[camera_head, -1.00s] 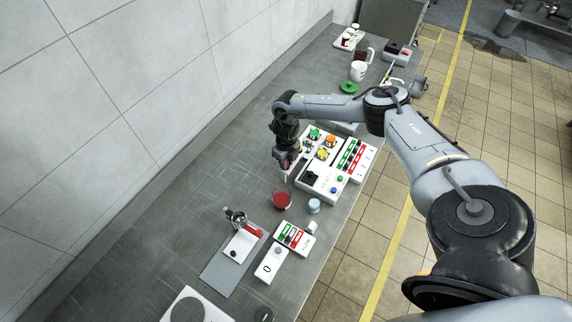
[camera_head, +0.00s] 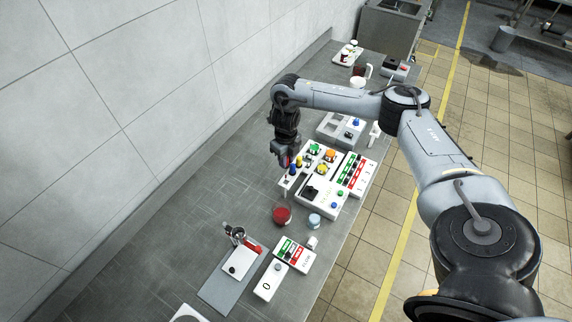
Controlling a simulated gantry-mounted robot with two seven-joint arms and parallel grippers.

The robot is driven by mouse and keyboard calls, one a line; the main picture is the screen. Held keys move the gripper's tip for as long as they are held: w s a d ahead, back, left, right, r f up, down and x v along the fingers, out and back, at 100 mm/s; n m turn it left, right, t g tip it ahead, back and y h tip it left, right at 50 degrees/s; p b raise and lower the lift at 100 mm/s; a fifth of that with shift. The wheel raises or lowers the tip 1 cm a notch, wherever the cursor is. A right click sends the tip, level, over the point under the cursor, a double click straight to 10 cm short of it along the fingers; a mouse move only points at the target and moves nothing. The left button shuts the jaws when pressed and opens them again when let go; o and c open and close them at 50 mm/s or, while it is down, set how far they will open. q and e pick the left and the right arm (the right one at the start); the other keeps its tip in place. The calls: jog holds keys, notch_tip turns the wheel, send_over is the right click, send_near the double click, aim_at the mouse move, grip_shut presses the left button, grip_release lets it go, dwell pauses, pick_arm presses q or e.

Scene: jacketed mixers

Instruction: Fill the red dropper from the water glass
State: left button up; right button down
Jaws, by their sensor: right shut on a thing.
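My right gripper (camera_head: 286,162) hangs from above at the upper left corner of a white panel. It is shut, with a little red showing at its fingers, which fits the red dropper (camera_head: 285,160); most of that thing is hidden by the gripper. Blue- and yellow-topped pieces stand just right of the fingers. A glass with red content (camera_head: 282,215) stands below the gripper on the counter, and a small pale blue-topped jar (camera_head: 314,221) stands beside it. I cannot tell which vessel is the water glass. My left gripper is not in view.
A red-and-green device (camera_head: 294,252) and a grey mat (camera_head: 222,293) lie nearer. The counter left of the gripper is clear.

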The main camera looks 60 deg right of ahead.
jog(key=shift+r+p, duration=1.7)
jog(key=shift+r, duration=0.55)
